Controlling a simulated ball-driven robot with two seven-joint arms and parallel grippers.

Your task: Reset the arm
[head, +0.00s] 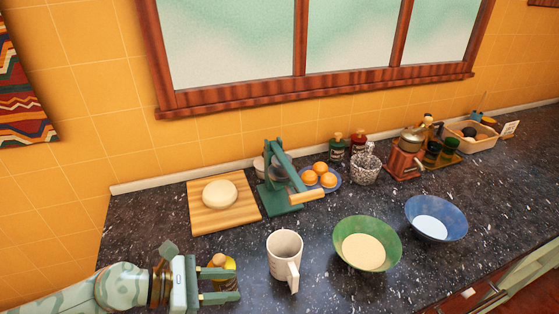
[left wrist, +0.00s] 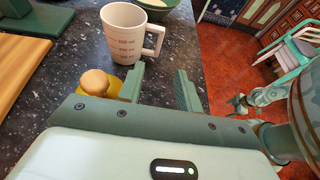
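My left gripper (head: 222,285) reaches in from the lower left of the head view, low over the dark counter. Its two fingers are apart, and in the left wrist view the gap between them (left wrist: 160,90) is empty. A small yellow bottle with a round wooden stopper (head: 218,261) stands right beside the far finger, partly hidden by it. In the left wrist view the stopper (left wrist: 94,82) shows outside the gap, left of the left finger; I cannot tell if they touch.
A white measuring mug (head: 284,256) stands just right of my left gripper. A green bowl (head: 338,229) and a blue bowl (head: 461,216) are further right. A cutting board (head: 197,223) with dough and a green press (head: 274,192) stand behind. Speckled counter lies bare between them.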

